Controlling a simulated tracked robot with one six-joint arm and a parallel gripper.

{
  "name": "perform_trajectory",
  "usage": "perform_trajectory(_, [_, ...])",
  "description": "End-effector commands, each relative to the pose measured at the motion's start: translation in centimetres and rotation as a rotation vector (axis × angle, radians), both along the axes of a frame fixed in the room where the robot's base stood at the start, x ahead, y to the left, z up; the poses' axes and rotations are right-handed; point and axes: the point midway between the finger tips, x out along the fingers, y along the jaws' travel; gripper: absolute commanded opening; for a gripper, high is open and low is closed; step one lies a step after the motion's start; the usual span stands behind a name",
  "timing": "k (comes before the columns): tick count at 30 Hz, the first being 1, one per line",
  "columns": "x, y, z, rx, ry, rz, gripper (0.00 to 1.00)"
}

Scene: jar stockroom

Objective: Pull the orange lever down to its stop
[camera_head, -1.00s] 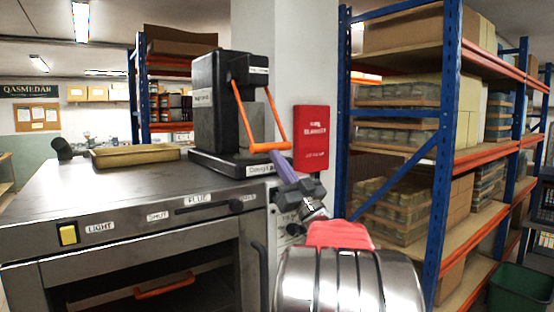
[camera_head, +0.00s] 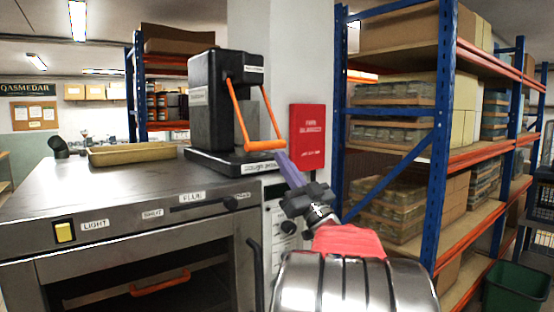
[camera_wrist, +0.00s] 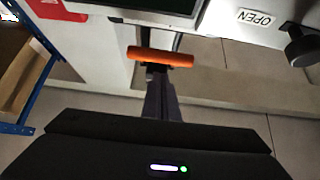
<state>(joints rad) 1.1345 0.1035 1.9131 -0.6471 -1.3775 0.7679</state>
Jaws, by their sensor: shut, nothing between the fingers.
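The orange lever (camera_head: 262,145) is a U-shaped handle on the front of a black press-like machine (camera_head: 213,100). Its two arms run down from the machine's head to a crossbar low at the front, close to the machine's base. My gripper (camera_head: 284,155) is shut and empty, with its purple fingers pointing up and left at the right end of the crossbar. In the wrist view the orange crossbar (camera_wrist: 161,56) lies across the tips of my fingers (camera_wrist: 157,75). Whether they touch it or are just short of it I cannot tell.
The machine stands on a steel oven (camera_head: 120,190) with a brown tray (camera_head: 132,155) on top. A red box (camera_head: 308,135) is on the pillar just right of the lever. Blue and orange shelving (camera_head: 440,150) stands on the right. A green bin (camera_head: 515,288) is on the floor.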

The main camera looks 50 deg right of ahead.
Motion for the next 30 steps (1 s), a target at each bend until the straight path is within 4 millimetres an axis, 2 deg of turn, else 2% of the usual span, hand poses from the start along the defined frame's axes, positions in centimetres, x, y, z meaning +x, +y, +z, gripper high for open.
perform_trajectory(1, [-0.3,0.0,-1.1,0.006,0.002,0.000,0.00])
perform_trajectory(9, [-1.9,0.6,-5.6,0.006,0.004,0.004,0.00])
perform_trajectory(15, [-2.7,1.0,-7.7,0.004,0.002,0.006,0.00])
perform_trajectory(30, [-2.8,1.2,-8.2,0.003,0.001,0.008,0.00])
